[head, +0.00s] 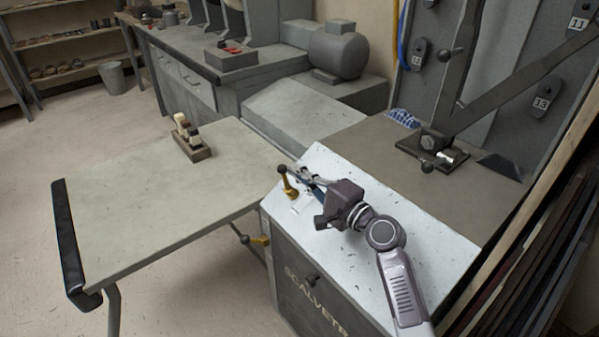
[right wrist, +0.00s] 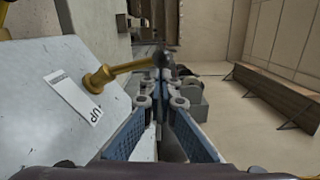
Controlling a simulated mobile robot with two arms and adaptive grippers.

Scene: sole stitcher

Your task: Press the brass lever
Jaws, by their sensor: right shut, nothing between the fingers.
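The brass lever (head: 289,188) stands on the pale sloped top of the machine, near its left edge, with a dark knob at its end. In the right wrist view the brass lever (right wrist: 122,70) extends from a round base toward the picture's middle, and its dark knob (right wrist: 161,58) lies just beyond my fingertips. A white label (right wrist: 75,97) reading "UP" is beside its base. My right gripper (head: 299,174) is shut and empty, close beside the knob. I cannot tell whether they touch. My left gripper is not in view.
A grey-green table (head: 160,215) adjoins the machine top (head: 400,235) on the left and carries a small wooden holder (head: 194,146). A dark arm with ball knobs (head: 450,130) rises behind on the right. Planks lean at the right edge. Another brass fitting (head: 261,241) is below the table edge.

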